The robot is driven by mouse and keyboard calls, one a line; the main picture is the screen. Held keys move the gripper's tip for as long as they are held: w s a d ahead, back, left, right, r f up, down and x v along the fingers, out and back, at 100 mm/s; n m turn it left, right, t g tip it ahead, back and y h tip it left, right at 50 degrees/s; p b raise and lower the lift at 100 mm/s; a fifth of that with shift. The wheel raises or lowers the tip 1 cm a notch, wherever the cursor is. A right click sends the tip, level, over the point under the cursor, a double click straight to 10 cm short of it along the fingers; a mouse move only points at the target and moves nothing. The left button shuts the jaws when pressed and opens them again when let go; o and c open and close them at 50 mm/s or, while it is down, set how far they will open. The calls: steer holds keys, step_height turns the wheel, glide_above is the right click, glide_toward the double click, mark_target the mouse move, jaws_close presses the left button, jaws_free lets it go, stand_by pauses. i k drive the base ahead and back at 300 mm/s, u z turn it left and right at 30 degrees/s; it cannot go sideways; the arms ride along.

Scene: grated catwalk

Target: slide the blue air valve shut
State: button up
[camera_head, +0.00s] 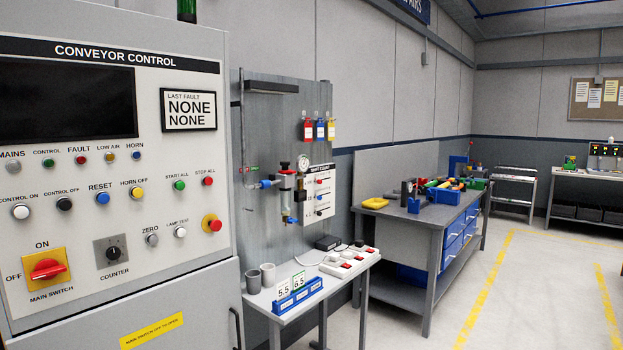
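A grey metal panel (262,110) carries an air line with a gauge (303,162) and a regulator with red parts. A small blue part (266,184) sits on the line left of the regulator and looks like the blue air valve. Its slide position is too small to tell. Another small blue part (287,219) is at the bottom of the regulator. My gripper is not in view.
A conveyor control cabinet (120,230) fills the left side. Below the panel, a small table (262,300) holds cups, a blue card holder (298,294) and a white switch strip (350,262). A workbench (425,215) stands to the right. The floor at right is clear.

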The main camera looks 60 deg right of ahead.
mark_target(266, 184)
steer(key=u, duration=0.2)
steer(key=k, duration=0.15)
steer(key=z, duration=1.9)
steer(key=k, duration=0.9)
steer(key=u, duration=0.15)
steer(key=i, duration=0.85)
